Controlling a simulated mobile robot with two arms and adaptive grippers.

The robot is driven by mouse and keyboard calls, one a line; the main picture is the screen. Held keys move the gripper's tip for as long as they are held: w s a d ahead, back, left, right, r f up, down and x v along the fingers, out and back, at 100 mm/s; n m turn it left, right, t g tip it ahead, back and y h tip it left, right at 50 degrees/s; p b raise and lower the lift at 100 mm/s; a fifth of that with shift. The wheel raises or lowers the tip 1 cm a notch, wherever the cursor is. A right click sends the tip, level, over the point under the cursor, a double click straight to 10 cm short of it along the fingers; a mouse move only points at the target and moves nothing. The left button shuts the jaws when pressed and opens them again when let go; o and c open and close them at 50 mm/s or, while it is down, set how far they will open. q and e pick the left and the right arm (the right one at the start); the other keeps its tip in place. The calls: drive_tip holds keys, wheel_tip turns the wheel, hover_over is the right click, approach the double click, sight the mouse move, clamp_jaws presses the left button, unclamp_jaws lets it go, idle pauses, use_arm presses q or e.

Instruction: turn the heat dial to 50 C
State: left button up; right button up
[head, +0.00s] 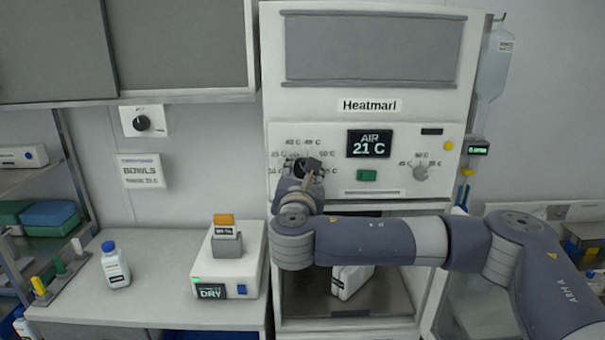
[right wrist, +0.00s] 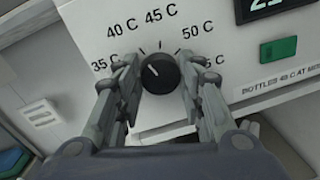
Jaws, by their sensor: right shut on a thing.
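The heat dial (right wrist: 160,75) is a round black knob with a white mark, on the white front panel of the cabinet labelled "Heatmari". In the right wrist view its mark points up and left, roughly toward 40 C. Labels from 35 C through 40, 45 and 50 C (right wrist: 197,30) to 55 C, partly covered, ring it. My right gripper (right wrist: 159,68) has one finger on each side of the dial and is shut on it. In the head view my right gripper (head: 312,168) and wrist cover most of the dial. My left gripper is not in view.
A display (head: 369,143) reads "AIR 21 C", above a green button (head: 367,175). A second, grey dial (head: 420,172) is on the panel's right. A white bottle (head: 115,265) and a device reading "DRY" (head: 228,272) stand on the left counter.

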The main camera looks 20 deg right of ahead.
drive_tip(key=shift+f+m+b, duration=0.25)
drive_tip(key=shift+m+b, duration=1.15)
drive_tip(key=m+b, duration=0.3)
drive_tip(key=m, duration=0.1)
drive_tip(key=shift+d, duration=0.1)
drive_tip(key=m+y+b, duration=0.1)
drive_tip(key=m+b, duration=0.1)
drive_tip(key=m, duration=0.2)
drive_tip(key=shift+r+m, duration=0.1)
drive_tip(key=shift+m, duration=0.2)
drive_tip(key=shift+d+m+b, duration=0.15)
drive_tip(key=shift+m+b, duration=0.6)
drive_tip(key=shift+m, duration=0.95)
drive_tip(key=shift+r, duration=0.1)
drive_tip(key=o, duration=1.1)
drive_tip(key=shift+s, duration=0.1)
